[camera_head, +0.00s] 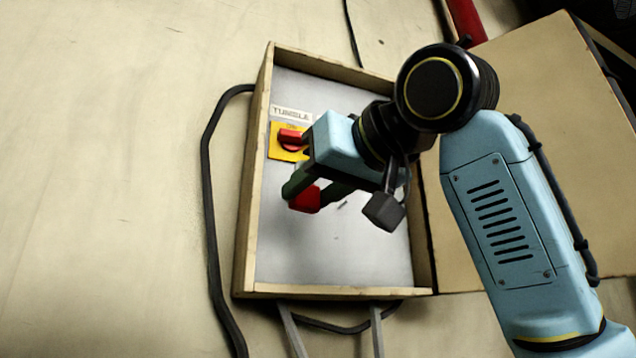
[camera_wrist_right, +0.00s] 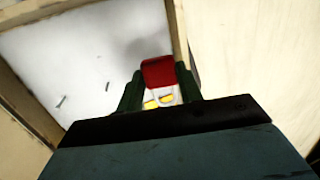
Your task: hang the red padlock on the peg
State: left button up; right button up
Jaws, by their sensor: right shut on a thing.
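The red padlock (camera_head: 305,199) is between the fingertips of my right gripper (camera_head: 308,194), in front of the grey panel in the head view. The gripper is shut on it. In the right wrist view the padlock's red body (camera_wrist_right: 158,72) shows between the dark green fingers (camera_wrist_right: 160,88), with a pale shackle (camera_wrist_right: 165,92) on the near side. A small thin peg (camera_head: 342,205) sticks out of the panel, to the right of the padlock. It seems to show in the right wrist view too (camera_wrist_right: 61,101), left of the padlock and apart from it. My left gripper is out of view.
The panel (camera_head: 300,255) lies inside a shallow wooden box (camera_head: 243,230) with raised walls. A yellow plate with a red switch (camera_head: 290,139) sits under a "TUMBLE" label (camera_head: 291,113). An open wooden door (camera_head: 545,130) stands at right. A black cable (camera_head: 209,200) runs along the left.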

aim_at(283, 226)
jog(key=shift+w, duration=0.45)
jog(key=shift+w+a+f, duration=0.1)
jog(key=shift+w+a, duration=0.05)
jog(key=shift+w, duration=0.15)
jog(key=shift+w+a+p, duration=0.15)
jog(key=shift+w+p, duration=0.2)
jog(key=shift+w, duration=0.05)
jog(key=shift+w+a, duration=0.1)
jog(key=shift+w, duration=0.15)
jog(key=shift+w+f, duration=0.1)
jog(key=shift+w, duration=0.2)
jog(key=shift+w+a+p, duration=0.15)
jog(key=shift+w+p, duration=0.1)
jog(key=shift+p, duration=0.05)
jog(key=shift+w+a, duration=0.2)
jog(key=shift+w, duration=0.45)
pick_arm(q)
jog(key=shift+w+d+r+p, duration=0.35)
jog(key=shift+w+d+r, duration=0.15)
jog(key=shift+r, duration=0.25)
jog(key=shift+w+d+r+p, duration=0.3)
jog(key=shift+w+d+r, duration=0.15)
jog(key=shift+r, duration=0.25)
pick_arm(e)
jog(key=shift+w+a+f, duration=0.15)
jog(key=shift+w+f, duration=0.1)
jog(key=shift+w, duration=0.25)
jog(key=shift+w+a+f, duration=0.15)
jog(key=shift+w+f, duration=0.05)
jog(key=shift+w, duration=0.25)
